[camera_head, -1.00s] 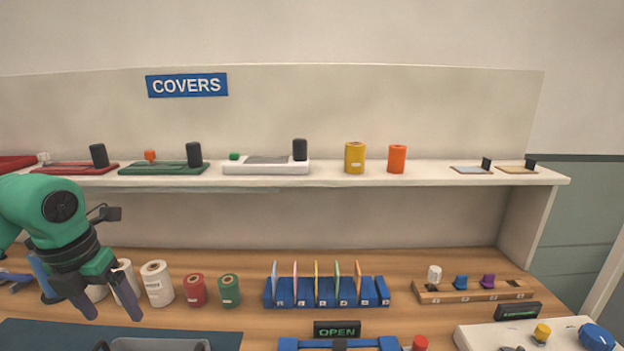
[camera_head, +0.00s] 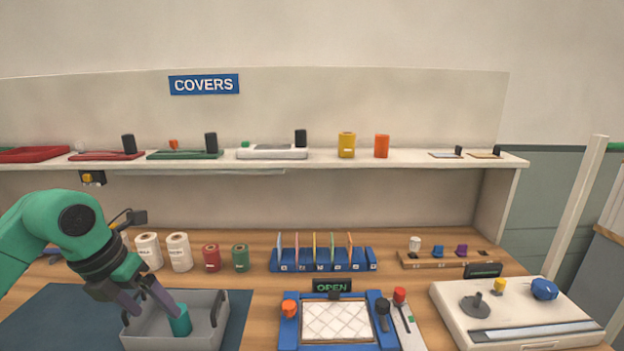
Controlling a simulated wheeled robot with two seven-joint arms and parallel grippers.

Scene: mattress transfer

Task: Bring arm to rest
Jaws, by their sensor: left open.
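The fingers are above or inside a grey tray (camera_head: 207,301) with dark handles. A teal cylinder (camera_head: 181,322) stands in the tray close to the right fingertip. I cannot tell whether they touch. My right gripper is not in view.
The tray sits on a dark blue mat (camera_head: 45,312). A blue frame holding a quilted white pad (camera_head: 336,321) is right of it, under an OPEN sign (camera_head: 332,286). Several rolls (camera_head: 179,252) stand behind. A white machine (camera_head: 515,315) is at right. A shelf (camera_head: 330,158) spans above.

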